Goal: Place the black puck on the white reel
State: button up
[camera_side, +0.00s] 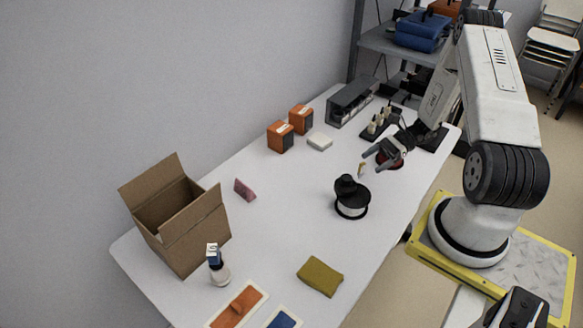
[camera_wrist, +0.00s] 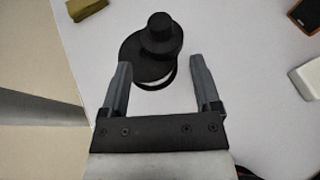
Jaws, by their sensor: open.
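The white reel (camera_side: 351,208) stands on the white table right of its middle, its white band showing between dark flanges. A black puck with a narrower knob-like top (camera_side: 346,185) rests on it; where puck and upper flange part, I cannot tell. In the wrist view the black puck (camera_wrist: 160,33) shows from above, over a wide black disc and a thin black lower rim. My gripper (camera_side: 373,160) is open and empty, above the table, behind and to the right of the reel. In the wrist view its fingers (camera_wrist: 160,64) point toward the stack, apart from it.
An open cardboard box (camera_side: 190,222) stands at the left, with a small white bottle (camera_side: 219,272) before it. An olive cloth (camera_side: 320,276) lies in front. Two orange boxes (camera_side: 281,137) and a white block (camera_side: 320,142) stand behind. Table around the reel is clear.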

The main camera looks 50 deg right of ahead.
jog(key=shift+a, duration=0.1)
jog(key=a+r+n+g+h, duration=0.1)
jog(key=a+r+n+h, duration=0.5)
jog(key=a+n, duration=0.5)
jog(key=w+a+r+n+g+h, duration=0.1)
jog(key=a+r+n+g+h, duration=0.1)
jog(key=a+r+n+h, duration=0.4)
jog(key=a+r+n, duration=0.3)
jog(key=a+n, duration=0.3)
jog(key=shift+w+r, duration=0.15)
jog(key=shift+r, duration=0.25)
